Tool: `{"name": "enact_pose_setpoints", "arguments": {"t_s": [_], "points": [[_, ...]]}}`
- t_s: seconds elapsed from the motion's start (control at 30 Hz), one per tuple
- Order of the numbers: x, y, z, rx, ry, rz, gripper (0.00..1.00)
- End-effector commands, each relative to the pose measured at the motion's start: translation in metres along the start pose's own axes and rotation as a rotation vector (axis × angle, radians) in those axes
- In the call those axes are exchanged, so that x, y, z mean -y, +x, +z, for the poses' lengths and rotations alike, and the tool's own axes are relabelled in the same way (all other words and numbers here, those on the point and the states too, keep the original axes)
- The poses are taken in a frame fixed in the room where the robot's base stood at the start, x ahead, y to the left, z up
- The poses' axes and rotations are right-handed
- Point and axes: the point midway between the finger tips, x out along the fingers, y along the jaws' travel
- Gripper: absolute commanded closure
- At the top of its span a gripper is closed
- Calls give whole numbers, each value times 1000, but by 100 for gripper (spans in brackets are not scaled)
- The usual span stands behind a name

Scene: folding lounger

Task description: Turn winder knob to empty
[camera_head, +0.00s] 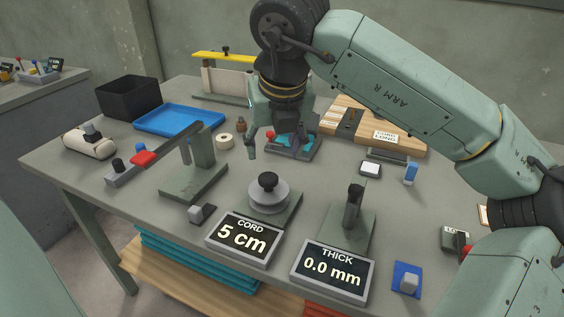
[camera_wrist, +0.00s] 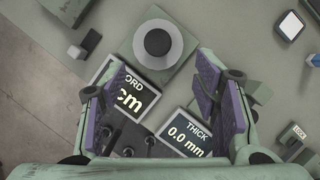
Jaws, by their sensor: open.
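The winder has a black knob (camera_head: 268,181) on a round grey disc (camera_head: 269,198) over a square green base. In the wrist view the knob (camera_wrist: 157,42) shows from above, beyond my fingertips. The CORD display (camera_head: 243,238) in front of the winder reads 5 cm. My gripper (camera_head: 276,148) is open and empty, pointing down. In the head picture it appears above and behind the knob, apart from it. In the wrist view its two purple-padded fingers (camera_wrist: 155,90) stand wide apart, partly covering the CORD display (camera_wrist: 130,92).
The THICK display (camera_head: 333,272) reads 0.0 mm, with an upright gauge (camera_head: 352,210) behind it. A green post stand (camera_head: 197,172) with a red-tipped lever is left of the winder. A blue tray (camera_head: 178,120) and black bin (camera_head: 130,98) stand farther left.

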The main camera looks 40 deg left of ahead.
Motion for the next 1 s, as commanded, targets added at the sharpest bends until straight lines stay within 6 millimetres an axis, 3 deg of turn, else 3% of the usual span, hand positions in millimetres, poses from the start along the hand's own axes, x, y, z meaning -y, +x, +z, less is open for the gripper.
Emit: {"name": "enact_pose_setpoints", "arguments": {"t_s": [0.17, 0.6, 1.0], "points": [[0, 19, 0, -3, -2, 2, 45], [-1, 94, 0, -3, -2, 4, 45], [-1, 107, 0, 0, -3, 3, 45]]}}
